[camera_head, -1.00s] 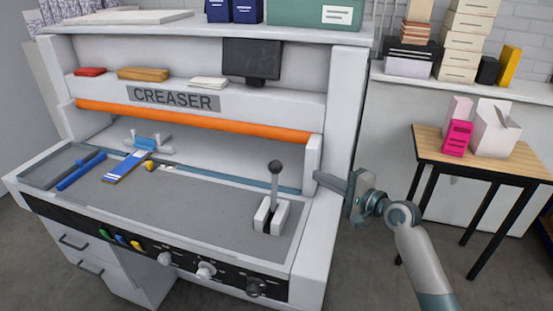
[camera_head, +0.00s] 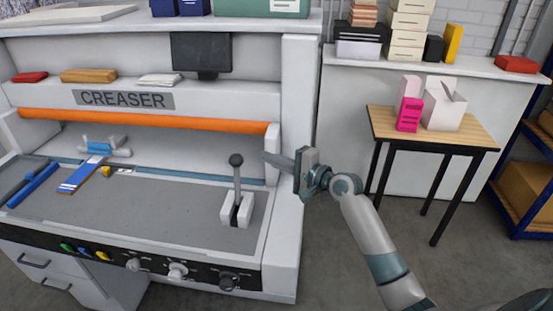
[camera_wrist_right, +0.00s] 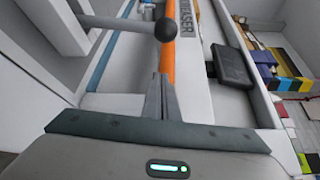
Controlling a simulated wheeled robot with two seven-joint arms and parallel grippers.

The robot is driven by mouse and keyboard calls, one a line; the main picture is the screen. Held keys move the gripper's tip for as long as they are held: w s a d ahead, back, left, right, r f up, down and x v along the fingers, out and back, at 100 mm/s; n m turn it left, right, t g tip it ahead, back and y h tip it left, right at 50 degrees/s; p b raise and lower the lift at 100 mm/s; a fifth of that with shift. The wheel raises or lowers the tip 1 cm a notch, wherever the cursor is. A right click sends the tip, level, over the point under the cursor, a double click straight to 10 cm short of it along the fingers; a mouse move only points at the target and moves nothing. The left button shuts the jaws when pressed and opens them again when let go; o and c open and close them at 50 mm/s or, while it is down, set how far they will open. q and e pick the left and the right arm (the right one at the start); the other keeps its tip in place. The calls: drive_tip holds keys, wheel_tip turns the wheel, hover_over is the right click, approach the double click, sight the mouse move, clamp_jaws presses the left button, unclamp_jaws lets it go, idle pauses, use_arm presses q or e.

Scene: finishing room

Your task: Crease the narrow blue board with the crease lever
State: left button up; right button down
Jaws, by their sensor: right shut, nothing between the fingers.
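The narrow blue board (camera_head: 78,177) lies on the creaser bed at the left, its far end by a light-blue and grey fitting (camera_head: 104,146). The crease lever (camera_head: 237,187) stands upright in a white slotted block at the right of the bed, with a dark ball knob on top. My right gripper (camera_head: 270,159) is shut and empty, a little right of the knob and apart from it. In the right wrist view the knob (camera_wrist_right: 166,29) shows just beyond the closed fingertips (camera_wrist_right: 162,80). My left gripper is not in view.
The creaser's right upright (camera_head: 293,130) stands close behind my right gripper. An orange bar (camera_head: 150,120) runs across the machine above the bed. A small wooden table (camera_head: 430,130) with boxes is at the right. The bed between board and lever is clear.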

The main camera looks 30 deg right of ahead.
sight(237, 181)
drive_tip(key=w+a+p, duration=0.2)
drive_tip(key=a+p, duration=0.2)
drive_tip(key=a, duration=0.1)
drive_tip(key=shift+w+a+p, duration=0.3)
drive_tip(key=shift+w, duration=0.1)
idle(0.5)
